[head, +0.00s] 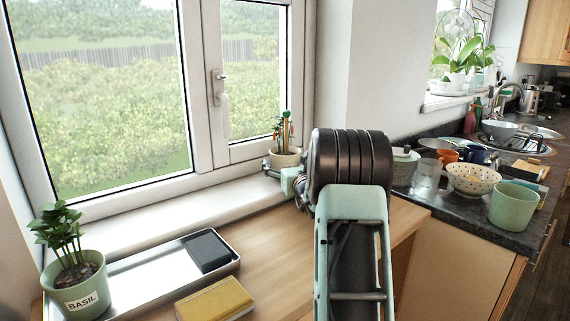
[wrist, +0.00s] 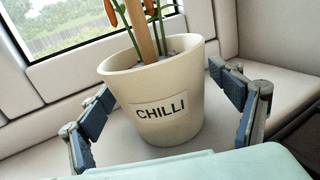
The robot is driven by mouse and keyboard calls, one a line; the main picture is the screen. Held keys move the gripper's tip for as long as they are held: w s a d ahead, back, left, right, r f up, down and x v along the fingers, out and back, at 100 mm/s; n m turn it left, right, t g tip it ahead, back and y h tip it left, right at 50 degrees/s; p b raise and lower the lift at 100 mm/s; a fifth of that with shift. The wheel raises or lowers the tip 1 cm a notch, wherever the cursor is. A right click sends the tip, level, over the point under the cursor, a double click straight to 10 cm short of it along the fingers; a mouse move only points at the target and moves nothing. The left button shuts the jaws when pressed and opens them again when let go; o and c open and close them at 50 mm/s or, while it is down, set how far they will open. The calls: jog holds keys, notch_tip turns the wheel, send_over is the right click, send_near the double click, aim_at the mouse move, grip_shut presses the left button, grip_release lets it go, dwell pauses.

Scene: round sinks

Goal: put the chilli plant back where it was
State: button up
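The chilli plant (head: 286,157) is in a cream pot on the white window sill, by the right window pane. In the wrist view the pot (wrist: 155,82) fills the middle, its CHILLI label facing me; it looks upright on the sill. The upper part of the plant is cut off there. My gripper (wrist: 162,90) is open, with one finger on each side of the pot. A gap shows between the right finger and the pot; the left finger is close, and I cannot tell whether it touches. In the head view my arm hides most of the gripper.
A yellow book (head: 215,300) lies on the wooden counter (head: 275,250).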

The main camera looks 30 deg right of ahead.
jog(key=shift+r, duration=0.2)
jog(key=v, duration=1.2)
jog(key=shift+f, duration=0.1)
